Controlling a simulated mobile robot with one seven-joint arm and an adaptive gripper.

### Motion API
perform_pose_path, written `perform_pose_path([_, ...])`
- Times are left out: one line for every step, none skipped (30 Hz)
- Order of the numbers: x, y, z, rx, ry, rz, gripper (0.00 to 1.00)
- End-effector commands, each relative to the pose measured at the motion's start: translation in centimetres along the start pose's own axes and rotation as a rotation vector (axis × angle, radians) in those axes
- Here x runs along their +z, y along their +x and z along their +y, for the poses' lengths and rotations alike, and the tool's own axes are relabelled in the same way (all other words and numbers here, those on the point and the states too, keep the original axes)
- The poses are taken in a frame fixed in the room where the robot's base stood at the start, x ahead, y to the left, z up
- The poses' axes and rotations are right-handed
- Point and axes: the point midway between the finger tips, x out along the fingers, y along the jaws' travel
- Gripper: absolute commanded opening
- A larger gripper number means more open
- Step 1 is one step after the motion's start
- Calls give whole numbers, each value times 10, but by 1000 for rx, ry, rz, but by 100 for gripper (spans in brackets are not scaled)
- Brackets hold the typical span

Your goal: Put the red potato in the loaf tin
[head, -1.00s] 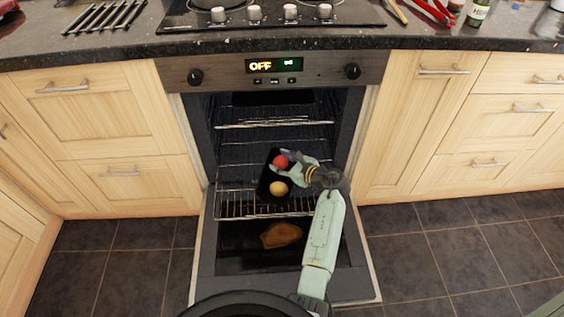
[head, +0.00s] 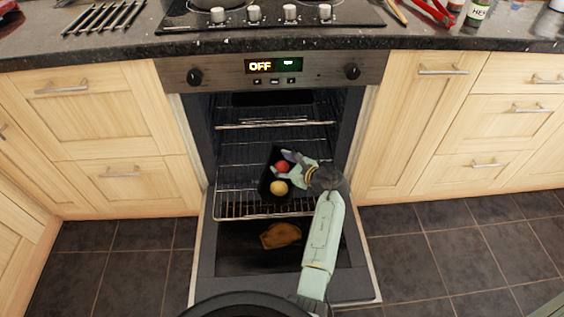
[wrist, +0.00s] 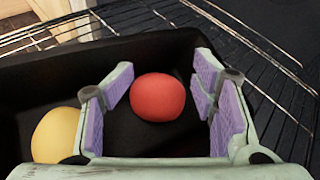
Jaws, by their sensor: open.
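The red potato (head: 282,166) lies in the black loaf tin (head: 266,183), which stands on an oven rack. A yellow potato (head: 278,188) lies near it, at the near end of the tin. My gripper (head: 283,164) reaches in from the right and is open around the red potato. In the wrist view the red potato (wrist: 158,97) sits on the dark floor of the tin (wrist: 45,80), with visible gaps to the purple-padded fingers on both sides. The yellow potato (wrist: 55,135) is at the lower left, partly hidden by the gripper.
The oven door (head: 225,270) is folded down, with a brown flat item (head: 281,235) on or above it. The wire rack (head: 240,208) extends around the tin, and another rack (head: 272,124) is above. Cabinets (head: 125,135) flank the oven. The floor on the right is clear.

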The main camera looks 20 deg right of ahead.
Motion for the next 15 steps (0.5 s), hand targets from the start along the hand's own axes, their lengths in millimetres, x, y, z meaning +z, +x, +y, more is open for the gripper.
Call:
perform_pose_path([6,-2,2,7,7,4,53])
perform_pose_path([3,-6,1,4,8,3,53])
perform_pose_path([1,-14,1,3,8,2,53])
perform_pose_path([2,-21,0,0,6,1,53])
perform_pose_path([2,-28,0,1,6,1,53])
perform_pose_path([2,-38,0,-1,5,1,53])
perform_pose_path([3,-45,-1,-2,3,0,53])
perform_pose_path([3,-52,-1,-2,3,-1,53])
perform_pose_path([4,-62,-1,-2,2,-1,53])
perform_pose_path([4,-68,-1,-2,2,-1,53])
perform_pose_path([4,-75,-1,-2,1,-2,53])
perform_pose_path([4,-83,-2,-3,1,-2,53])
perform_pose_path([5,-89,-2,-2,1,-2,53])
perform_pose_path([5,-94,-2,-3,1,-2,53])
perform_pose_path([5,-100,-2,-1,0,-2,53])
